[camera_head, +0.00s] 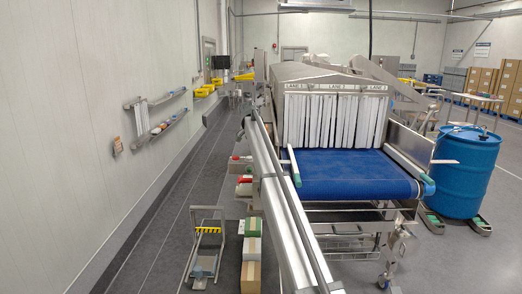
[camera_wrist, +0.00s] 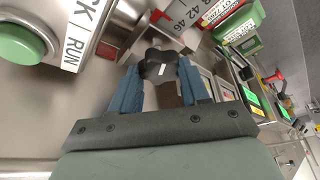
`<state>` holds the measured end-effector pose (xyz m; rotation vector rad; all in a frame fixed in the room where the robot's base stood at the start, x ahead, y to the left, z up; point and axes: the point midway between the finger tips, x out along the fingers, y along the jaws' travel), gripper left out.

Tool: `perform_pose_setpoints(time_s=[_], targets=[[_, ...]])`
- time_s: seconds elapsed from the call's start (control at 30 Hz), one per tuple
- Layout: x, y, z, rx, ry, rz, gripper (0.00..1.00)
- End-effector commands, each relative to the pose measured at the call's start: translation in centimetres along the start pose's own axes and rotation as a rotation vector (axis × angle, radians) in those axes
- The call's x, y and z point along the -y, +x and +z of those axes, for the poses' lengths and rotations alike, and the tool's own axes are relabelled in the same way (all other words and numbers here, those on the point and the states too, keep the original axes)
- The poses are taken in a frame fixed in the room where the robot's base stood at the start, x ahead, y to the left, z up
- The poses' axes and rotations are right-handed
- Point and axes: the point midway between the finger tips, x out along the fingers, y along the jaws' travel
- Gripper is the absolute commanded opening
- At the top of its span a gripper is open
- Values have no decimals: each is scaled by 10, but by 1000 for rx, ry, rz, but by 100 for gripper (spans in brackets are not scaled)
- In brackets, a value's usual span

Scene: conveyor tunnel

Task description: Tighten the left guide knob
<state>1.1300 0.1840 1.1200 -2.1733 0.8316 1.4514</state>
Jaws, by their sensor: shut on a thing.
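A black lobed knob (camera_wrist: 160,64) with a short white mark shows in the wrist view, in front of a metal panel. My gripper (camera_wrist: 161,72) has its two blue fingers shut on this knob, one on each side. In the head view the left guide rail (camera_head: 293,167) lies along the left side of the blue belt. The knob and my gripper cannot be made out in the head view.
A green push button (camera_wrist: 20,45) and a RUN label (camera_wrist: 82,28) are left of my gripper. The blue conveyor belt (camera_head: 350,178) is empty. A blue drum (camera_head: 465,172) stands right; a cart (camera_head: 205,245) stands left.

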Motion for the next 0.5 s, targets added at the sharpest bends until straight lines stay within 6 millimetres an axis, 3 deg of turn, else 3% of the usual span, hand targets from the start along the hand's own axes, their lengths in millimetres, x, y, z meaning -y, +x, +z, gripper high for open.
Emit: perform_pose_setpoints(time_s=[0.5], targets=[[4, 1, -2, -1, 451, 189, 15]])
